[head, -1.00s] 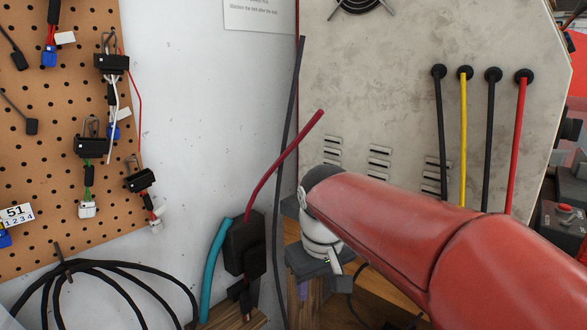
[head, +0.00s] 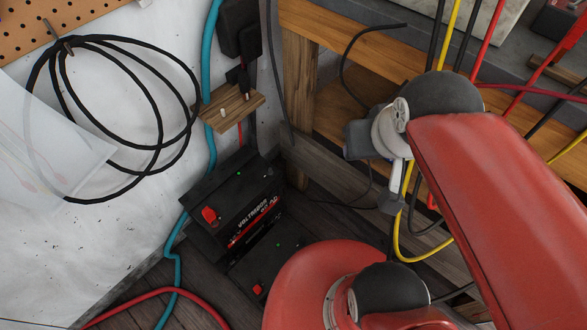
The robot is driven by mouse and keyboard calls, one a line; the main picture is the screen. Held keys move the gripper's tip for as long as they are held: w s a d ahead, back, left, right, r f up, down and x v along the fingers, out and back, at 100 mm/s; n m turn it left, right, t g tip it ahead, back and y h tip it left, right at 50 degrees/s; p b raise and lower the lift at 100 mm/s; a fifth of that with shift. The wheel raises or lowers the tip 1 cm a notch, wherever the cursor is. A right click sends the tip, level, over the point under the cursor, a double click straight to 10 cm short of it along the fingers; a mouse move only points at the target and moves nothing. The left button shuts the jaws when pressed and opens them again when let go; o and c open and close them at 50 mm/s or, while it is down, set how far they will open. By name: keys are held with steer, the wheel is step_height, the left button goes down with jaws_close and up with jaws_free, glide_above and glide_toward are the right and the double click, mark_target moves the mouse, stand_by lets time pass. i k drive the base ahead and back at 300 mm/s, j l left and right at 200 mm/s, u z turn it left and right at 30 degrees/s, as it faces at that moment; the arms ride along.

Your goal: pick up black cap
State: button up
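I cannot pick out a separate black cap with certainty in the head view. A black battery (head: 250,215) stands low in the corner, with a red terminal cap (head: 209,214) on its near left. A second black battery case (head: 270,258) shows just below it, with a small red part (head: 257,289). Any black cap on these dark cases blends in or is hidden. My gripper (head: 384,178) hangs below the white wrist, up and to the right of the batteries and apart from them. Its fingers are too small and overlapped to tell whether they are open. I see nothing held.
A wooden bench (head: 345,35) stands behind my gripper. Coiled black cable (head: 105,190) hangs on the left wall. A teal hose (head: 210,150), a red cable (head: 165,292) and yellow cables (head: 402,240) run nearby.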

mark_target(302, 240)
steer(key=k+u, duration=0.2)
steer(key=u, duration=0.25)
steer(key=k+j+u, duration=0.15)
steer(key=u, duration=0.25)
steer(key=k+j+u, duration=0.15)
steer(key=u, duration=0.3)
